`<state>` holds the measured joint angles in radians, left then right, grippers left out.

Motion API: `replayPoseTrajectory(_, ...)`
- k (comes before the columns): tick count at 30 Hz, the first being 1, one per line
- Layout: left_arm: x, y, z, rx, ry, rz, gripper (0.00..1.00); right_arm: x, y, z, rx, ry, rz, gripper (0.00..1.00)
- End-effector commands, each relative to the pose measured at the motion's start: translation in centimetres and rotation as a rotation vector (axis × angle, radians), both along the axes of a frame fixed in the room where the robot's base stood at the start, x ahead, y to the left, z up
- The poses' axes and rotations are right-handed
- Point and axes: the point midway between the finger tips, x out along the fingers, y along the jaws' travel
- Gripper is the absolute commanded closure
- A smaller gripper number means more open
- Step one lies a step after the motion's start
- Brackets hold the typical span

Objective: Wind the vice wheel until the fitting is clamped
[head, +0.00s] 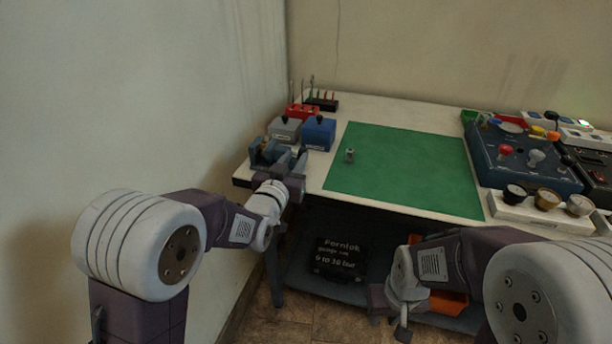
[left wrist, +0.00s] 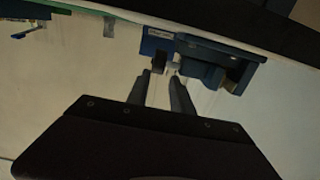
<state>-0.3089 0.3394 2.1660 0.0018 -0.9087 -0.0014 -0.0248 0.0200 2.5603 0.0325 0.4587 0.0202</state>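The blue-grey vice (head: 264,152) stands at the front left corner of the table. It also shows in the left wrist view (left wrist: 215,62), above my fingers. My left gripper (head: 300,160) is at the vice's right front side. In the left wrist view its fingers (left wrist: 160,76) are apart, with their tips close to the vice. A small pale part shows just beyond the tips; I cannot tell whether it is the wheel or the fitting. A small metal piece (head: 350,155) stands on the green mat. My right gripper (head: 391,312) hangs low before the table, its fingers unclear.
The green mat (head: 410,170) is mostly clear. Blue and grey boxes (head: 319,133) and a red rack (head: 302,110) stand behind the vice. A blue panel (head: 520,160) and gauges (head: 547,198) stand at right. A black case (head: 338,258) is under the table. A wall is close at left.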

Motion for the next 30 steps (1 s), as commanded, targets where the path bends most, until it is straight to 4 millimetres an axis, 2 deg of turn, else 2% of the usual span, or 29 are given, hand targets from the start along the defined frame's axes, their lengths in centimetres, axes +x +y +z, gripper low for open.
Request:
replayPoseTrajectory(1,-0.2,-0.1,-1.3,-0.006,-0.017,-0.003,0.73,0.0,0.0,-2.2,0.000,-0.001,0.000,0.73)
replayPoseTrajectory(3,-0.3,-0.2,-1.3,-0.008,-0.026,-0.005,0.73,0.0,0.0,-2.8,0.000,-0.001,0.000,0.73)
replayPoseTrajectory(11,0.1,-0.4,-1.2,-0.008,-0.026,-0.007,0.73,0.0,0.0,-2.6,0.000,-0.002,0.000,0.73)
replayPoseTrajectory(14,1.4,-0.8,-1.3,-0.008,-0.026,-0.007,0.73,0.0,0.0,-2.8,0.000,-0.002,0.000,0.73)
replayPoseTrajectory(22,6.7,-2.5,-1.3,-0.009,-0.027,-0.007,0.73,0.0,0.0,-3.1,0.000,-0.001,0.000,0.73)
replayPoseTrajectory(25,7.8,-2.9,-1.3,-0.008,-0.026,-0.007,0.73,0.0,0.0,-3.1,0.000,-0.001,0.000,0.73)
replayPoseTrajectory(30,8.4,-3.1,-1.3,-0.008,-0.025,-0.007,0.73,0.0,0.0,-3.1,0.000,-0.001,0.000,0.73)
